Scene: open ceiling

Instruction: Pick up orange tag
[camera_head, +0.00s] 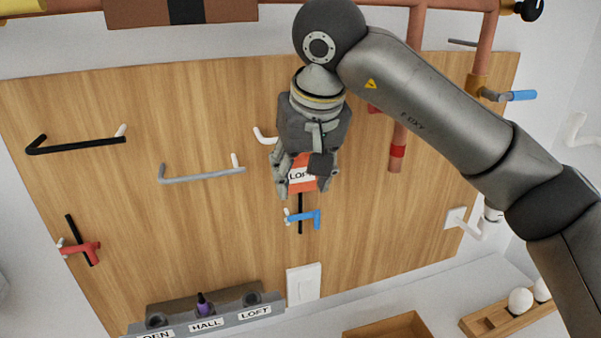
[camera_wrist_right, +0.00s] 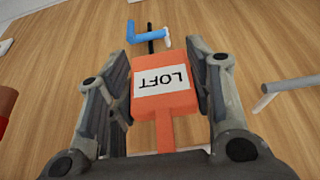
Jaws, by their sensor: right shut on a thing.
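The orange tag (camera_head: 302,176) with a white "LOFT" label is between the fingers of my right gripper (camera_head: 301,190), in front of the wooden board. In the right wrist view the tag (camera_wrist_right: 165,98) sits between the two fingers of my right gripper (camera_wrist_right: 162,92), its label upside down. The gripper is shut on it. A narrower orange part runs from the tag toward the wrist. Whether the tag touches the board or a hook cannot be told. My left gripper is not in view.
A labelled rack (camera_head: 222,320) with a purple item (camera_head: 204,306) and a white switch (camera_head: 303,284) are below.

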